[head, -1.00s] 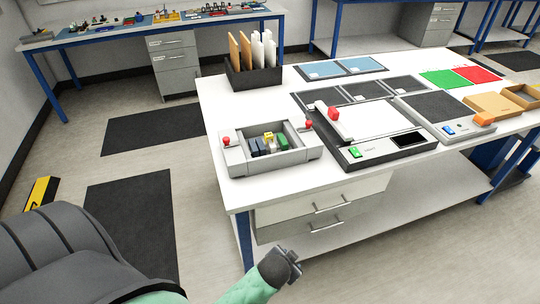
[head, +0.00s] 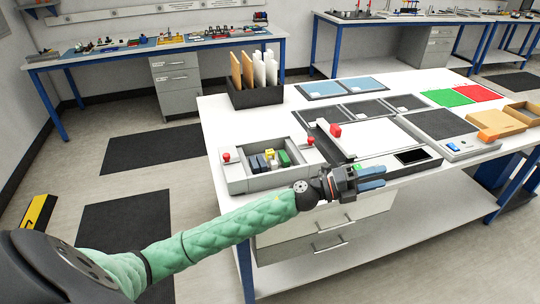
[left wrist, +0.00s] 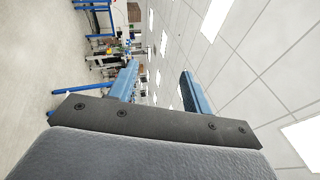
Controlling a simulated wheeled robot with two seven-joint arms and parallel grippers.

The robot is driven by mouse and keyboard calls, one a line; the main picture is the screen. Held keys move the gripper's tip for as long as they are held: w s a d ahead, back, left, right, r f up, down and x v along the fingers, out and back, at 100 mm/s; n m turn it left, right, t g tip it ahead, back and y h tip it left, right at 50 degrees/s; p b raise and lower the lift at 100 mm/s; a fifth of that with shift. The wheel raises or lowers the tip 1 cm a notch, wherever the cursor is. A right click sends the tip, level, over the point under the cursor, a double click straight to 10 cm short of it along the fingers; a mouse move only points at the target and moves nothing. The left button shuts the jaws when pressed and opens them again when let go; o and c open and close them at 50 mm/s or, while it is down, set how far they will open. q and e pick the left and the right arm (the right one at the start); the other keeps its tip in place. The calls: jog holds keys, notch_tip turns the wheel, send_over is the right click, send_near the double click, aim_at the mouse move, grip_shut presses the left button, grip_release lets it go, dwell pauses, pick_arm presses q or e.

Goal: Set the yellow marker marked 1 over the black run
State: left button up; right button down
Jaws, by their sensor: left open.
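A small yellow block (head: 270,154) sits among green, dark and blue blocks in a grey tray (head: 236,186) at the table's left front; no number is legible on it. A unit with a dark belt-like top (head: 440,124) stands on the right part of the table. Other dark panels (head: 368,108) lie behind the white-topped unit, so I cannot tell for sure which is the black run. My left gripper (head: 384,177) is open and empty near the table's front edge, right of the tray. Its two blue fingers also show in the left wrist view (left wrist: 158,88). My right gripper is out of view.
The white-topped unit (head: 385,140) with a red knob stands right of the tray. A black rack (head: 256,97) holds upright boards behind. Green (head: 446,97) and red panels lie at the back right, with wooden trays (head: 500,120) nearer. Drawers (head: 325,236) hang below the table.

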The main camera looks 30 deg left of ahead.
pick_arm(q)
jog(key=m+g, duration=0.3)
jog(key=m+g+y+b, duration=0.1)
jog(key=m+g+y, duration=0.8)
jog(key=y, duration=0.9)
send_over(270, 151)
jog(key=shift+s+d, duration=0.1)
jog(key=shift+d, duration=0.1)
jog(key=shift+a+f, duration=0.1)
jog(key=shift+f, duration=0.1)
notch_tip(270, 151, down, 2)
jog(key=shift+f, duration=0.15)
notch_tip(270, 151, down, 4)
jog(key=shift+a+p, duration=0.1)
jog(key=shift+p, duration=0.9)
jog(key=shift+f, duration=0.55)
grip_shut()
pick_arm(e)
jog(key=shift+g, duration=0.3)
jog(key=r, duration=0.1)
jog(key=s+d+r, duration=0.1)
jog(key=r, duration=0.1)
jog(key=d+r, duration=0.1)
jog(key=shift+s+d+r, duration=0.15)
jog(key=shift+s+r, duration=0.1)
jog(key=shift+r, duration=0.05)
pick_arm(q)
jog(key=shift+r, duration=0.1)
